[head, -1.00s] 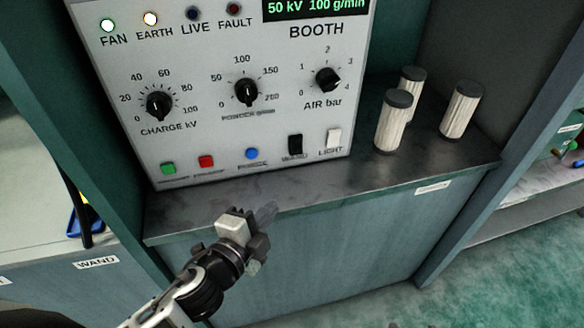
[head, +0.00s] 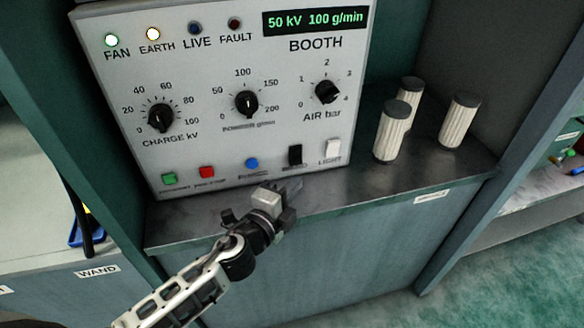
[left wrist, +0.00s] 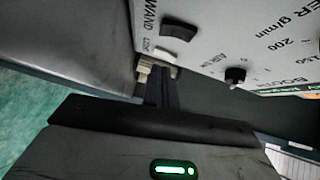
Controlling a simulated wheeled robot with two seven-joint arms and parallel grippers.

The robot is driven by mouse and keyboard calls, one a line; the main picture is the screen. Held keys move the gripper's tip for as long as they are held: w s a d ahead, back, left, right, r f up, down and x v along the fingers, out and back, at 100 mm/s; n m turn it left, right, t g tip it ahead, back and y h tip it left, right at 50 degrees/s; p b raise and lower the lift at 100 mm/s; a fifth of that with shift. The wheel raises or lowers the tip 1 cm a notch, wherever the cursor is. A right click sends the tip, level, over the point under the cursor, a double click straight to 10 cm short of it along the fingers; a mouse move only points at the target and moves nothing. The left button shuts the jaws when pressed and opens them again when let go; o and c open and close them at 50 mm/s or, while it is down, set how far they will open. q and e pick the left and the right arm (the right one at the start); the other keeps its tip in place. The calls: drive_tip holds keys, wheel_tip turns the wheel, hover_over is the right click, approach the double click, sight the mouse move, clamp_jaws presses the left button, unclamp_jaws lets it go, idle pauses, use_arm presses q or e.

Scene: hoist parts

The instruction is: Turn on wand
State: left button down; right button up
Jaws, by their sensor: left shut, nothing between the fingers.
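The booth panel (head: 220,120) is a pale upright face with knobs, lamps and buttons. The wand switch (head: 295,155) is a black rocker low on its right side, left of the white light switch (head: 333,149). In the left wrist view the wand switch (left wrist: 180,32) shows next to its WAND label, with the light switch (left wrist: 165,54) near the fingertips. My left gripper (head: 293,187) is shut and empty, in front of and below the wand switch, apart from it in the head view. Its fingers also show in the left wrist view (left wrist: 161,88). My right gripper is not in view.
Green (head: 168,178), red (head: 207,172) and blue (head: 252,163) buttons sit left of the wand switch. Several pleated filter cartridges (head: 460,120) stand on the dark ledge (head: 350,190) to the right. FAN and EARTH lamps are lit; LIVE is dark.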

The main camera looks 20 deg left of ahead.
sight(301, 162)
use_arm(q)
drive_tip(key=w, duration=0.2)
drive_tip(key=w+a, duration=0.1)
drive_tip(key=w, duration=0.1)
drive_tip(key=shift+f, duration=0.25)
drive_tip(key=shift+w+a+f, duration=0.1)
drive_tip(key=shift+w+a, duration=0.3)
drive_tip(key=shift+w, duration=0.15)
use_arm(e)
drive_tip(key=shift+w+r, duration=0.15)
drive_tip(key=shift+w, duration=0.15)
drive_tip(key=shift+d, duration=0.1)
